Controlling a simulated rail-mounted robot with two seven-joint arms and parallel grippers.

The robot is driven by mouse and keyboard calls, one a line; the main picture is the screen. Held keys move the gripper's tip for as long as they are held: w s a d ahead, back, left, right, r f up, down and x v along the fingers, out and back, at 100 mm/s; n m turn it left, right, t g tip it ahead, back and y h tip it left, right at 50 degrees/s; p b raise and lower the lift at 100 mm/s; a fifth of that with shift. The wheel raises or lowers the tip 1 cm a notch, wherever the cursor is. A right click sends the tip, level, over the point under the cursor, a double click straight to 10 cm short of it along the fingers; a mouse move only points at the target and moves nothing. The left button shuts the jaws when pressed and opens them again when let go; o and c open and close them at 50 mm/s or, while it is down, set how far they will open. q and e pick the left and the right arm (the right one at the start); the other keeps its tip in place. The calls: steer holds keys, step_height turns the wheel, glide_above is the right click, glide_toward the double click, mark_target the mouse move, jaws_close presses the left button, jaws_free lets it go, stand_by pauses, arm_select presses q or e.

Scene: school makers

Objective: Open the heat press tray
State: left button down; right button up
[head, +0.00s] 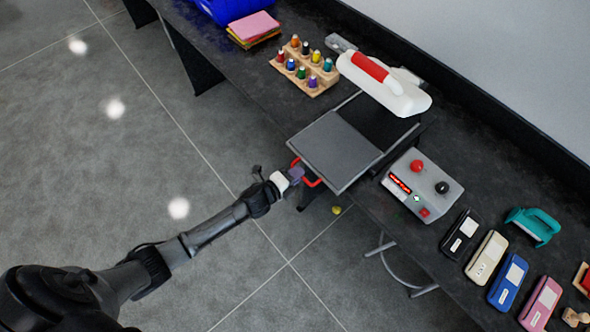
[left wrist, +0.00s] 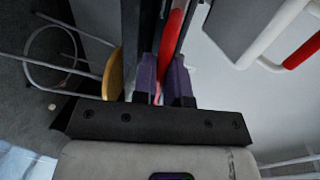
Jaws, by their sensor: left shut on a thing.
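The heat press stands on the dark bench, with a white upper body (head: 385,85) that has a red grip. Its grey tray (head: 337,150) sticks out past the bench's front edge, and a dark plate shows behind it. A red handle (head: 308,177) is on the tray's front edge. My left gripper (head: 297,174) is at this handle, and in the left wrist view its purple fingers (left wrist: 162,80) are shut on the red bar (left wrist: 172,45). My right gripper is not in view.
A control box (head: 422,185) with red and black knobs stands right of the tray. A wooden rack of colored bottles (head: 305,68) is to the left. Several colored cases (head: 508,282) lie at the right. The floor before the bench is mostly clear; a stool (head: 400,268) is partly under it.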

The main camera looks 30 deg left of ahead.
arm_select(q)
steer(key=c, duration=1.2)
jaws_free()
steer(key=shift+o, duration=0.2)
steer(key=v, duration=1.3)
steer(key=shift+s+p, duration=0.35)
steer(key=shift+p, duration=0.1)
steer(key=shift+a+r, duration=0.1)
